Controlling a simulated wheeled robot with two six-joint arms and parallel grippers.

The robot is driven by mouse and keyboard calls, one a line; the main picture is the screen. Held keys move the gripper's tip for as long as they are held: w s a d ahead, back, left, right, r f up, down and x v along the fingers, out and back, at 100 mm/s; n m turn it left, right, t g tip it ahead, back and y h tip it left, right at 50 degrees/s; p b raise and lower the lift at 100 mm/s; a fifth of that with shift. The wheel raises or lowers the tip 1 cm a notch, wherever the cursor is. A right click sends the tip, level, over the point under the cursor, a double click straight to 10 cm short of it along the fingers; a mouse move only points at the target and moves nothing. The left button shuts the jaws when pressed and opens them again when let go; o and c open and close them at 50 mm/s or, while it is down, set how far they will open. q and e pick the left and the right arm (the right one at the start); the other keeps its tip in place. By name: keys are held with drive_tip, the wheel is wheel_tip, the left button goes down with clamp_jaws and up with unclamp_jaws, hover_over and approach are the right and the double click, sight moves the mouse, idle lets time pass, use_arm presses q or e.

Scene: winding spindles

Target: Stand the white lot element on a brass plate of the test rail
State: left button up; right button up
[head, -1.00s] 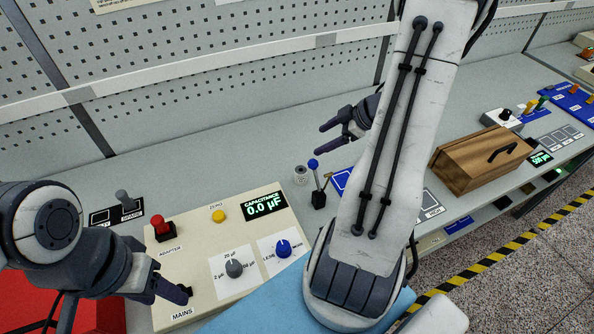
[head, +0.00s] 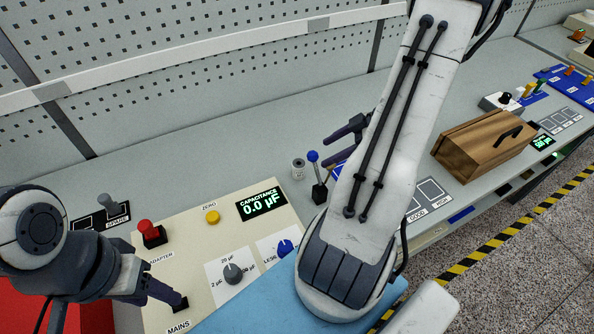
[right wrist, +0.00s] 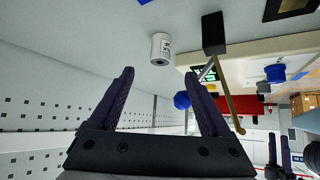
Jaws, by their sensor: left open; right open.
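The white lot element (head: 298,169) is a small white cylinder with a dark-marked label, standing on the grey bench left of the blue-knobbed lever. In the right wrist view it (right wrist: 161,49) stands beyond the fingertips, apart from them. My right gripper (head: 343,143) is open and empty, just right of and behind the lever in the head view, partly hidden by my arm. In its wrist view the gripper (right wrist: 160,76) spreads both fingers. My left gripper (head: 178,299) is open by the mains switch at lower left. I cannot make out the test rail's brass plates.
The lever with the blue knob (head: 313,157) stands close to the element; its knob (right wrist: 182,100) shows near a right fingertip. A cream capacitance panel (head: 206,235) reads 0.0 µF. A wooden box (head: 483,152) sits at right. The bench behind the panel is clear.

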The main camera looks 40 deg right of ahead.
sight(299, 167)
drive_tip(key=x, duration=1.1)
drive_tip(key=shift+w+a+f, duration=0.15)
drive_tip(key=shift+a+f, duration=0.05)
drive_tip(key=shift+f, duration=0.15)
clamp_jaws()
